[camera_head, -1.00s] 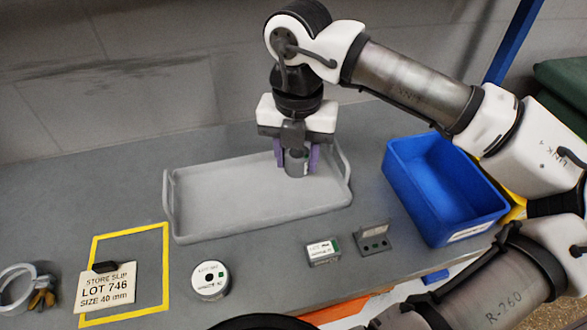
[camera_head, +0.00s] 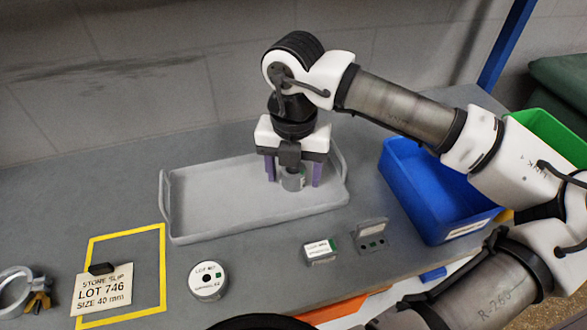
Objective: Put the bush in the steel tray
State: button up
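A small grey cylinder with a green mark, which looks like the bush (camera_head: 293,181), is at the right part of the grey steel tray (camera_head: 200,218). My gripper (camera_head: 293,178) is above the tray with its purple fingers spread on either side of the cylinder. Gaps show between the fingers and the cylinder. The cylinder appears to stand upright on the tray floor. Its upper part is partly hidden by my gripper.
A blue bin (camera_head: 425,200) stands right of the tray. In front are a white-topped round can (camera_head: 208,281), a small labelled box (camera_head: 320,252) and a grey slotted stand (camera_head: 371,236). A yellow-taped square with a store slip (camera_head: 103,291) lies front left, beside a ring-shaped tool (camera_head: 18,292).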

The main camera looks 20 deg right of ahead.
aim_at(294, 170)
notch_tip(294, 170, up, 12)
jog(key=shift+r, duration=0.15)
dwell(0.5)
jog(key=shift+s, duration=0.1)
dwell(0.5)
